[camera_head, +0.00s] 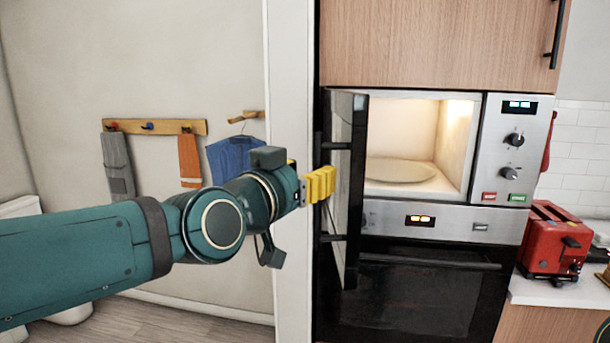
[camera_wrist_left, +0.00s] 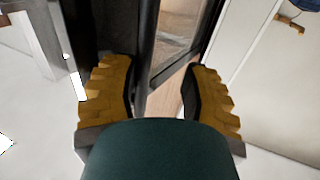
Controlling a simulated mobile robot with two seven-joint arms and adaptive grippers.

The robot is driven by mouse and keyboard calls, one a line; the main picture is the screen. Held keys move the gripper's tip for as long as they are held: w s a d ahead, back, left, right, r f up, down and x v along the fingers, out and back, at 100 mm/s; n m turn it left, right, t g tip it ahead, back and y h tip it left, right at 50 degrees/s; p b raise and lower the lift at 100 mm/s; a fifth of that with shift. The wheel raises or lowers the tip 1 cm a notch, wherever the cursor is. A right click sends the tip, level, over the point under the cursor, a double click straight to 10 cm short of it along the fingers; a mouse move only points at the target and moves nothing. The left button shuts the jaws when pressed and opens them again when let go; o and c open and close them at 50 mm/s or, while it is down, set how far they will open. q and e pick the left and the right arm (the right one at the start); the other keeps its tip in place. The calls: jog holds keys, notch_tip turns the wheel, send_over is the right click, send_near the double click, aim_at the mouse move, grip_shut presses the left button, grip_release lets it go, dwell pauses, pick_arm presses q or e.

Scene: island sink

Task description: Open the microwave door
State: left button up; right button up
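The microwave (camera_head: 420,150) is built into the cabinet, and its lit inside with a round plate (camera_head: 398,170) shows. Its black door (camera_head: 350,220) is swung wide open on the left side, standing out toward me. The door's dark bar handle (camera_head: 321,150) is on the door's left face. My left gripper (camera_head: 328,183) is beside that handle, with its yellow fingers in front of part of it. In the left wrist view the fingers (camera_wrist_left: 160,95) are spread, with the dark handle bar (camera_wrist_left: 147,45) between them near the left finger. Contact is unclear. My right gripper is not in view.
A black oven (camera_head: 420,295) is below the microwave. A red toaster (camera_head: 553,240) stands on the white counter at right. A pale wall edge (camera_head: 291,90) runs close behind my left gripper. Hooks with hanging cloths (camera_head: 190,160) are on the left wall.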

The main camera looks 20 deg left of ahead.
pick_arm(q)
jog(key=shift+a+r, duration=0.1)
jog(key=v, duration=1.2)
jog(key=shift+w, duration=0.1)
dwell(0.4)
